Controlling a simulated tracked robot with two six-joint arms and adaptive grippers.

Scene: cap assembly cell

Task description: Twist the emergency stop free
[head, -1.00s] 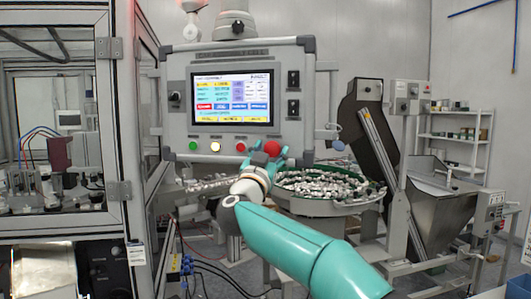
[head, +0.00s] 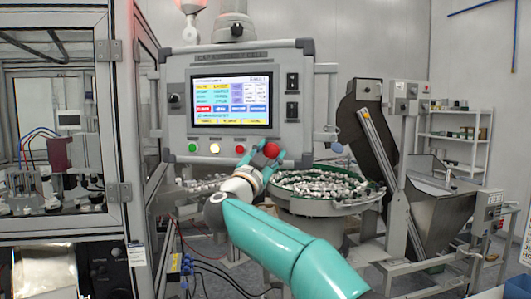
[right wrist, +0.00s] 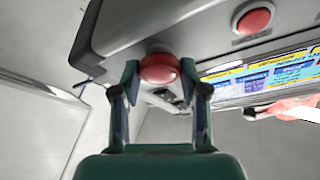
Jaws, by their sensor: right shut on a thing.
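The emergency stop (head: 271,149) is a round red mushroom button at the lower right of the grey control panel. In the right wrist view the red button head (right wrist: 160,69) sits between my two fingers. My right gripper (head: 269,155) is shut on it, with a fingertip at either side. The fingers partly cover its sides, and I cannot tell whether it is pressed in or released. My left gripper is not in view.
The panel carries a lit screen (head: 231,98) and a row with a green button (head: 193,148), a lit white button (head: 215,147) and a smaller red button (head: 240,150). A round bowl of small parts (head: 318,206) stands below right. A glazed cabinet frame (head: 120,130) is at the left.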

